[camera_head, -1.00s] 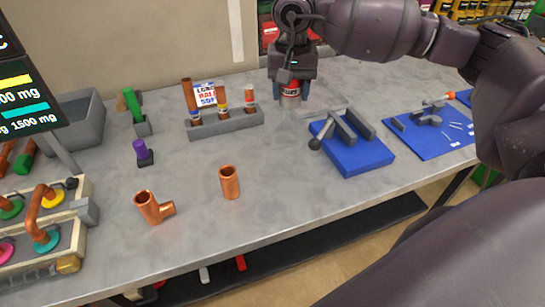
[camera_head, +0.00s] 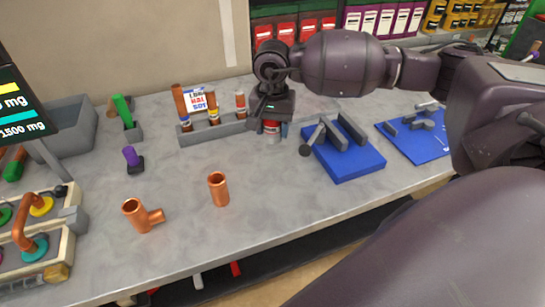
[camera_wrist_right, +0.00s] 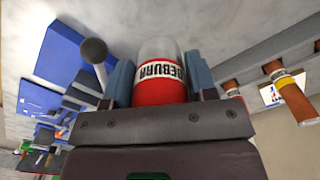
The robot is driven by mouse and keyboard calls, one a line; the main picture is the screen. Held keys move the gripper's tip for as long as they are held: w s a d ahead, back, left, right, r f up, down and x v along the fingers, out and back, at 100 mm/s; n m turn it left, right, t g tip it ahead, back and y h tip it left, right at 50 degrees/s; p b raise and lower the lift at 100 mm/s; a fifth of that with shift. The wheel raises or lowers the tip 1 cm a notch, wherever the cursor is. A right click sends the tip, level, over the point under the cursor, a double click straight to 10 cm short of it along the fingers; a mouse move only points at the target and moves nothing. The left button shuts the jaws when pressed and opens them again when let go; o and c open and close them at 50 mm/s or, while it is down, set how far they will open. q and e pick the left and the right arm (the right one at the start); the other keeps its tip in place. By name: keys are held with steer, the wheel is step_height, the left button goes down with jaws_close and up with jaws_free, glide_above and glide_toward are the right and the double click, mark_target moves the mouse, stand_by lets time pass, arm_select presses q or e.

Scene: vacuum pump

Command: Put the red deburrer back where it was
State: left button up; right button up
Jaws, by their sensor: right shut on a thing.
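The red deburrer (camera_head: 271,128), with a white band lettered DEBURR and a pale clear end, is held by my right gripper (camera_head: 272,131). In the right wrist view the deburrer (camera_wrist_right: 160,88) sits between the two blue-grey fingers of the right gripper (camera_wrist_right: 160,80). Its pale end points away from the palm, toward the bench. In the head view it is between the right end of the grey rack (camera_head: 210,133) and the blue vise plate (camera_head: 350,166). I cannot tell if it touches the bench. My left gripper is not in view.
The rack holds several labelled copper-coloured pieces (camera_head: 212,108). The vise handle knob (camera_wrist_right: 94,50) is close beside one finger. A copper tee (camera_head: 138,216) and a copper tube (camera_head: 218,190) stand nearer the front. Another blue mat (camera_head: 425,148) lies at right.

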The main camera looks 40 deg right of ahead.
mark_target(272, 168)
step_height(272, 168, down, 10)
steer(key=shift+f, duration=0.2)
stand_by(0.3)
steer(key=shift+f, duration=0.2)
steer(key=o, duration=0.9)
steer(key=shift+r, duration=0.1)
steer(key=shift+o, duration=0.3)
steer(key=shift+r, duration=0.1)
